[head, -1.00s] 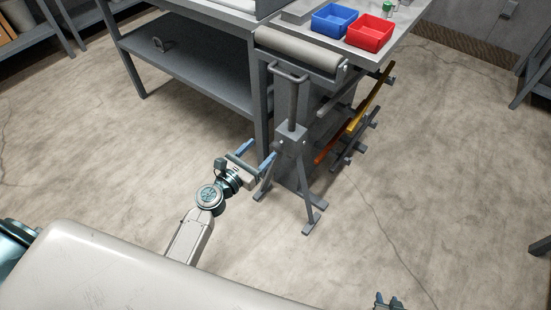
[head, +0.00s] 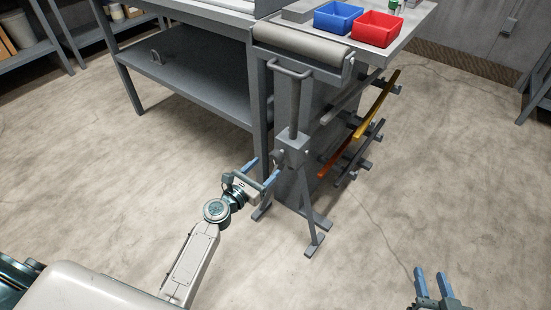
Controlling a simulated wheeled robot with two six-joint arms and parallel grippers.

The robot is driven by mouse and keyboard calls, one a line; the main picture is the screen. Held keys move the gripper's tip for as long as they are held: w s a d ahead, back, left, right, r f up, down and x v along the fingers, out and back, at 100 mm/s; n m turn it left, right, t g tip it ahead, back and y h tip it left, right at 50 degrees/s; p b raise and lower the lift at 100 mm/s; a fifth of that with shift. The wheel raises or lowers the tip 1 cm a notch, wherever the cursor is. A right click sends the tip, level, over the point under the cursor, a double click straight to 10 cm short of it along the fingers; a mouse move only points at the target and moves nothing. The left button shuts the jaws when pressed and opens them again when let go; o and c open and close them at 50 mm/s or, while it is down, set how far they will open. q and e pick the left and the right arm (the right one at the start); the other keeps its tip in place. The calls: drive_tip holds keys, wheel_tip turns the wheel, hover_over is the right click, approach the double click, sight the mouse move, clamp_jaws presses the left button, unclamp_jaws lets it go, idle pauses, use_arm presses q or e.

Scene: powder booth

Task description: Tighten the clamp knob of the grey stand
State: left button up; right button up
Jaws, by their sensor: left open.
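The grey stand (head: 305,190) has splayed legs, a post with a looped handle, and a roller (head: 300,42) at its top. A grey clamp block (head: 294,148) sits around the post. The small dark clamp knob (head: 279,157) is on the block's left side. My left gripper (head: 265,168) is open just below and left of the knob, its blue fingers apart with nothing between them. Whether a finger touches the knob or stand, I cannot tell. My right gripper (head: 431,272) is at the lower right, low in the view, open and empty, away from the stand.
A grey workbench (head: 200,62) with a lower shelf stands behind the stand. A rack (head: 352,150) with orange and yellow bars is right of the stand. Floor is clear in front and right.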

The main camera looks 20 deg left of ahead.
sight(274, 160)
use_arm(q)
drive_tip(key=x, duration=0.5)
drive_tip(key=shift+w+d, duration=0.1)
drive_tip(key=shift+w, duration=0.2)
drive_tip(key=shift+w+d, duration=0.15)
drive_tip(key=shift+w, duration=0.25)
use_arm(e)
drive_tip(key=shift+w+r+t, duration=0.5)
drive_tip(key=shift+w+r, duration=0.05)
drive_tip(key=shift+r, duration=0.3)
use_arm(q)
drive_tip(key=shift+c, duration=0.2)
drive_tip(key=c, duration=0.9)
